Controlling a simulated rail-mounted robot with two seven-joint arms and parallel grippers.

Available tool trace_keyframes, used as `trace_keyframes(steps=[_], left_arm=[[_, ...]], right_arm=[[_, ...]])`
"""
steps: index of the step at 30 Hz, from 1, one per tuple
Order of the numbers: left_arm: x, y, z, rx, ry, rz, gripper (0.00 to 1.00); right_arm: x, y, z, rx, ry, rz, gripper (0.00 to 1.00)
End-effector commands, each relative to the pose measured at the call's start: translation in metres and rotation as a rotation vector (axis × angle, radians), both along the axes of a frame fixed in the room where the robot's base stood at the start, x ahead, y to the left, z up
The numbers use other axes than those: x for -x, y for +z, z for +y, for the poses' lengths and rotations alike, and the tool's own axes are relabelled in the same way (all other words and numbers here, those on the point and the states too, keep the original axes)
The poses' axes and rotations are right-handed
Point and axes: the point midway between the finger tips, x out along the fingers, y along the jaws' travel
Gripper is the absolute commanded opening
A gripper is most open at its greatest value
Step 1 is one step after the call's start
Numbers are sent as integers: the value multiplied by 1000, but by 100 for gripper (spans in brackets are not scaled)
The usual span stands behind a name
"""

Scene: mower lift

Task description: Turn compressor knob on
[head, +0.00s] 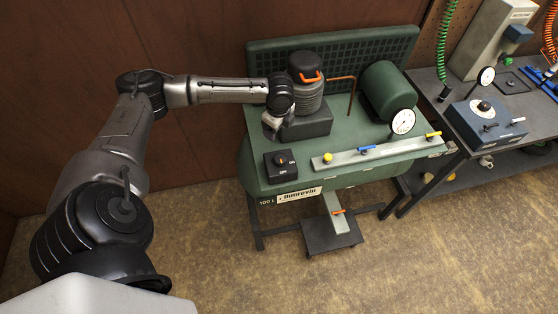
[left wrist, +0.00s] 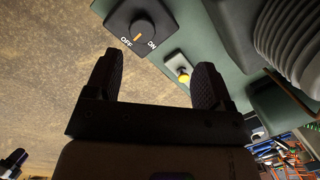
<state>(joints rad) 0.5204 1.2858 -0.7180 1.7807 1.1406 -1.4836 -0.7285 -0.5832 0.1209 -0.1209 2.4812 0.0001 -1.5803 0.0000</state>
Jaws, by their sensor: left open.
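The compressor knob (head: 280,160) is a dark round dial on a black box at the front left of the green compressor (head: 262,183). In the left wrist view the knob (left wrist: 143,31) sits beyond the fingertips, between the labels OFF and ON. Its orange mark lies near OFF, but the exact setting is hard to tell. My left gripper (left wrist: 155,68) is open and empty, with a finger on each side of the view, apart from the knob. In the head view my left gripper (head: 271,129) is above and behind the knob box, partly hidden by its wrist. My right gripper is out of view.
A pale manifold bar (head: 370,154) with yellow and blue valves lies right of the knob box. The ribbed pump (head: 308,88) stands close behind my wrist. A gauge (head: 403,121) and green motor (head: 386,90) are farther right. A workbench (head: 432,83) holds tools.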

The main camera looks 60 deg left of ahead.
Motion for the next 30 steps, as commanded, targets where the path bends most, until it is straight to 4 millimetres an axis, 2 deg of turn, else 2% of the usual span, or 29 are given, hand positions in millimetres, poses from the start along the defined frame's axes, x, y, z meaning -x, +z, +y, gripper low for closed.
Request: trace_keyframes(steps=[4,9,16,20,30], left_arm=[[4,-3,-16,129,-219,53,76],[3,-3,-20,144,-417,61,76],[3,-11,-20,143,-505,67,76],[4,-30,-20,143,-505,69,76],[4,-93,-20,141,-505,69,76]], right_arm=[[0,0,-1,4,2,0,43],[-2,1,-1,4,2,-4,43],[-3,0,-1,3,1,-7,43],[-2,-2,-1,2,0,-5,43],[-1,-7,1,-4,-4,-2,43]])
